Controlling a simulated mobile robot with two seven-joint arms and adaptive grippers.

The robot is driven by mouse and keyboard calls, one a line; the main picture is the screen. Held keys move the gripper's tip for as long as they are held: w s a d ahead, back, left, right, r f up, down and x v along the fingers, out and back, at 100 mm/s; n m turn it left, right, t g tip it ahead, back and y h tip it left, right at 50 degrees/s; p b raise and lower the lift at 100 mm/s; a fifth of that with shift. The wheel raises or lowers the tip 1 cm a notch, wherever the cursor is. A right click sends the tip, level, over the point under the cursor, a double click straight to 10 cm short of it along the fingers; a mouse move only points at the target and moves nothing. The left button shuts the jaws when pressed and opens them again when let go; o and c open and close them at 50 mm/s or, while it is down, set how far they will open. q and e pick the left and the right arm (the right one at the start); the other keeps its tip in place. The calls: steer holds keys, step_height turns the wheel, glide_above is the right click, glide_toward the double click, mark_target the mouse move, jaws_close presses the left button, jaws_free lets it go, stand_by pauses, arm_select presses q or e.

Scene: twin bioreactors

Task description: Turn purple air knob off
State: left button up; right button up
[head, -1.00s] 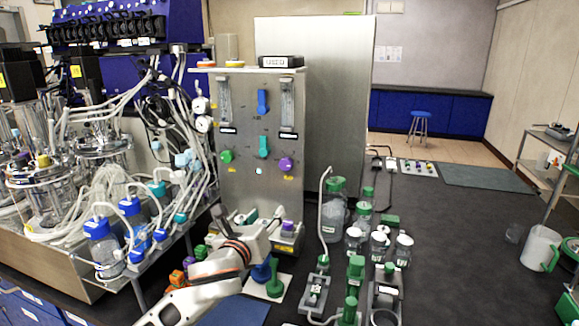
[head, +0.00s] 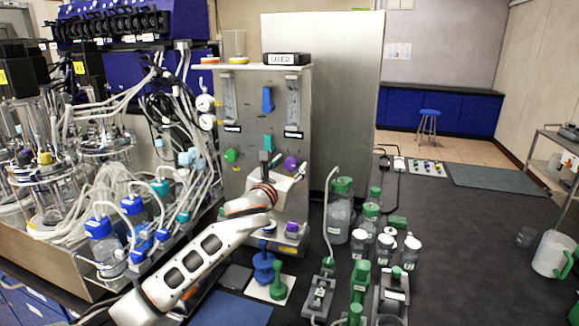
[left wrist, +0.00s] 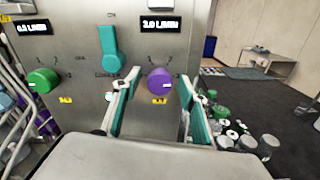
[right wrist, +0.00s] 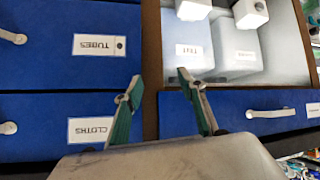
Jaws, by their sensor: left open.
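The purple knob (head: 291,163) is on the front of the steel panel (head: 245,190), low on the right. In the left wrist view the purple knob (left wrist: 160,81) lies between the open fingers, ahead of their tips; I see no clear contact. Its white mark points right. A display (left wrist: 163,23) above it reads 2.0 L/MIN. My left gripper (head: 282,163) is open in front of the panel, at the knob's height. My right gripper (right wrist: 160,85) is open and empty above blue drawers, out of the head view.
A teal lever (left wrist: 109,50) and a green knob (left wrist: 43,80) sit left of the purple knob. Tubing and glass vessels (head: 100,165) crowd the left. Blue drawers (right wrist: 70,60) lie below my right gripper.

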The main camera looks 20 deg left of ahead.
arm_select(q)
steer(key=shift+w, duration=0.15)
steer(key=shift+c, duration=0.2)
steer(key=c, duration=1)
steer(key=shift+c, duration=0.2)
